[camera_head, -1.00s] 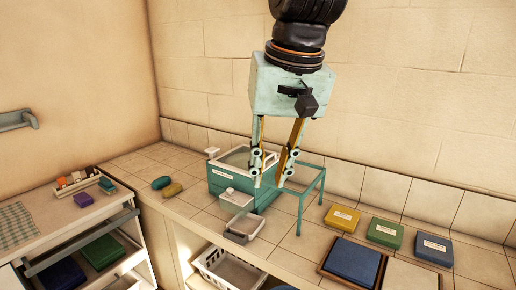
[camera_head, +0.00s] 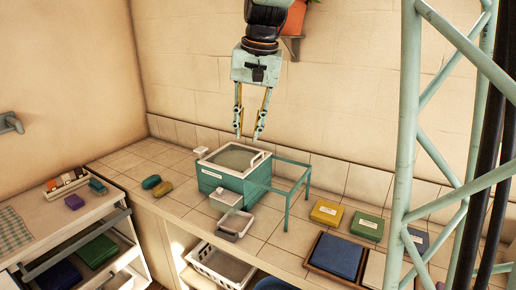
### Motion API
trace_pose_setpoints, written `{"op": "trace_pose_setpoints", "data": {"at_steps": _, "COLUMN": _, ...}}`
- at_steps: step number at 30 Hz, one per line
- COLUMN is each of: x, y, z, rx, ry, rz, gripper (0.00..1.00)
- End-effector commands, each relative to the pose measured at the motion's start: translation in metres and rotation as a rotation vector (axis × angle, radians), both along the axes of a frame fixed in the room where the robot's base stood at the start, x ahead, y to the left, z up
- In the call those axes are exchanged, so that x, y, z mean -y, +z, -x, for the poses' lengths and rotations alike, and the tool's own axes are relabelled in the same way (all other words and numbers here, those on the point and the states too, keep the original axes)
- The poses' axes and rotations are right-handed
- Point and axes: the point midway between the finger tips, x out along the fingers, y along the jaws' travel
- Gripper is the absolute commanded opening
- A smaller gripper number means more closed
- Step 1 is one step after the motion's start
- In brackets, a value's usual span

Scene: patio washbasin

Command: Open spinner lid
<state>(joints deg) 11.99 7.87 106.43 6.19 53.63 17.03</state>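The spinner looks to be the teal box (camera_head: 213,181) with a label on its front, standing on the tiled counter. Its lid (camera_head: 236,158) is a pale-rimmed panel lying flat on top, with a white handle (camera_head: 257,161) at its right side. The lid looks closed. My gripper (camera_head: 247,139) hangs pointing down above the back part of the lid, its two fingers apart and nothing between them. Whether the fingertips touch the lid cannot be told.
A teal frame (camera_head: 289,181) stands against the box's right side. Small trays (camera_head: 236,222) sit in front. Yellow (camera_head: 327,213) and green (camera_head: 367,225) packs lie to the right. Sponges (camera_head: 162,189) lie on the left counter. My teal lattice column covers the right side.

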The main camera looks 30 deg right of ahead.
Motion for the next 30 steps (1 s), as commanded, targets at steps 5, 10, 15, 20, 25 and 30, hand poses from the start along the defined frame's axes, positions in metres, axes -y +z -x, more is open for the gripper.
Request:
{"op": "trace_pose_setpoints", "data": {"at_steps": 5, "x": 0.02, "y": 0.001, "z": -0.036, "rx": -0.013, "ry": -0.051, "rz": -0.017, "gripper": 0.2}}
{"op": "trace_pose_setpoints", "data": {"at_steps": 10, "x": 0.038, "y": -0.003, "z": -0.068, "rx": -0.023, "ry": -0.097, "rz": -0.034, "gripper": 0.2}}
{"op": "trace_pose_setpoints", "data": {"at_steps": 15, "x": 0.057, "y": -0.01, "z": -0.098, "rx": -0.033, "ry": -0.144, "rz": -0.051, "gripper": 0.2}}
{"op": "trace_pose_setpoints", "data": {"at_steps": 20, "x": 0.076, "y": -0.018, "z": -0.126, "rx": -0.043, "ry": -0.187, "rz": -0.066, "gripper": 0.2}}
{"op": "trace_pose_setpoints", "data": {"at_steps": 25, "x": 0.097, "y": -0.029, "z": -0.153, "rx": -0.053, "ry": -0.235, "rz": -0.082, "gripper": 0.2}}
{"op": "trace_pose_setpoints", "data": {"at_steps": 30, "x": 0.119, "y": -0.042, "z": -0.179, "rx": -0.064, "ry": -0.283, "rz": -0.099, "gripper": 0.2}}
